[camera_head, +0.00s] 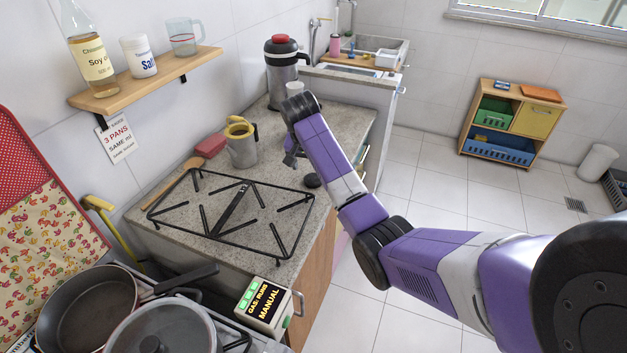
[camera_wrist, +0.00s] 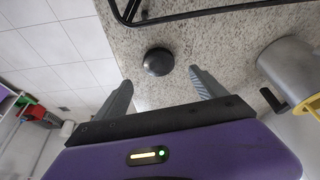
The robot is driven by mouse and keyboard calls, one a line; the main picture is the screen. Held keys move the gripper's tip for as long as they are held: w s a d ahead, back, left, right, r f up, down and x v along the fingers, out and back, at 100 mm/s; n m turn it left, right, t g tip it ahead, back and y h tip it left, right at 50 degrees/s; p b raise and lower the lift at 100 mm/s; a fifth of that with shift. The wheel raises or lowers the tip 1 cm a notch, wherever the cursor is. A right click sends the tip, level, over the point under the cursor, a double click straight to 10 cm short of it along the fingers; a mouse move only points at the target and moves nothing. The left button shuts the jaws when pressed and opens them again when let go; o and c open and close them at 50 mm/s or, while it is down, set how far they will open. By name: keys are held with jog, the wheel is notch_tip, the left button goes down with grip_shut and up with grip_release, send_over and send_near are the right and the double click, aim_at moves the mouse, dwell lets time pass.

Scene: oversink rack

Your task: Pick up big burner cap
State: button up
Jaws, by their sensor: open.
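The burner cap is a black, round, domed disc (camera_head: 312,180) on the speckled granite counter, near its right edge and beside the black grate. In the wrist view the cap (camera_wrist: 158,62) lies on the counter beyond my fingertips, roughly midway between them in the picture. My gripper (camera_head: 291,157) is above the counter, behind and left of the cap in the head view. In the wrist view my gripper (camera_wrist: 160,80) shows two grey fingers spread apart with nothing between them. The head view hides part of the gripper behind my wrist.
The black grate (camera_head: 240,258) covers the front of the counter. Bare granite surrounds the cap.

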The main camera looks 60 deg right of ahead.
aim_at(313, 178)
jog(key=shift+p+x, duration=0.6)
jog(key=shift+x, duration=2.4)
jog(key=shift+a, duration=0.15)
jog(key=c, duration=1.4)
jog(key=shift+c, duration=0.5)
jog(key=shift+r, duration=0.15)
